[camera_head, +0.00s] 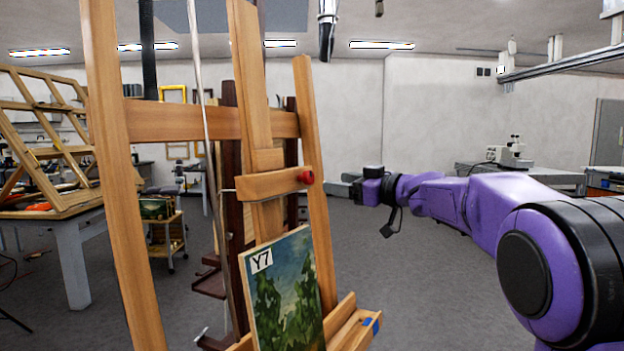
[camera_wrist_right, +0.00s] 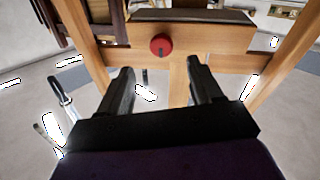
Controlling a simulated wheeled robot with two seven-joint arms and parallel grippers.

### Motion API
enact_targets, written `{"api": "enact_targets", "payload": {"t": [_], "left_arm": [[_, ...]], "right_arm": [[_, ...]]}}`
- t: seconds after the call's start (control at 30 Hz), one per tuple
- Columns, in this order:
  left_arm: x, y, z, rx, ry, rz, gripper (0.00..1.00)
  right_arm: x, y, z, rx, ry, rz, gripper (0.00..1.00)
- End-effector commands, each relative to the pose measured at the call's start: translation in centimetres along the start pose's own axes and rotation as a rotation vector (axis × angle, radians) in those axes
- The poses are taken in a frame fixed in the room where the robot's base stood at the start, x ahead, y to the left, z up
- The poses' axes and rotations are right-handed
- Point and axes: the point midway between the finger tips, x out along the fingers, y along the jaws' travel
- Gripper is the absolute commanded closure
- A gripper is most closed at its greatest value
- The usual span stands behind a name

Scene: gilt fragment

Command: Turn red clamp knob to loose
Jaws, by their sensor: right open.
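The red clamp knob (camera_head: 306,177) sits at the right end of a wooden clamp block (camera_head: 268,185) on the easel (camera_head: 318,220). In the right wrist view the red knob (camera_wrist_right: 160,45) shows as a round disc on the wood, beyond the fingertips and about midway between them. My right gripper (camera_wrist_right: 160,75) is open and empty, its two black fingers apart, not touching the knob. In the head view the right gripper (camera_head: 362,190) is right of the knob, with a gap between. My left gripper is not in view.
A painting labelled Y7 (camera_head: 285,295) stands on the easel's lower ledge (camera_head: 350,325). A work table with a wooden frame (camera_head: 70,222) is at the left, with a small cart (camera_head: 167,235) beside it. A bench with a microscope (camera_head: 515,152) is back right. The floor right of the easel is clear.

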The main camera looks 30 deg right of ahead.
Motion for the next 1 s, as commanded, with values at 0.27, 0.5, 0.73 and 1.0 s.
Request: {"api": "enact_targets", "payload": {"t": [0.27, 0.5, 0.73, 1.0], "left_arm": [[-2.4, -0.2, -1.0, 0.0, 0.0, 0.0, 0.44], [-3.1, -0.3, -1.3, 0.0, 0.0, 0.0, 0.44], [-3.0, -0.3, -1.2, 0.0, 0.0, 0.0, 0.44], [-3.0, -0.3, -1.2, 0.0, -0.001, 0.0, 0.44]], "right_arm": [[6.2, 0.1, -0.2, 0.001, -0.002, -0.001, 0.35], [8.9, 0.0, 0.0, 0.001, 0.001, 0.0, 0.35], [9.1, -0.1, 0.1, 0.002, 0.001, 0.0, 0.35], [9.2, -0.5, 0.0, 0.001, 0.001, 0.0, 0.91]]}}
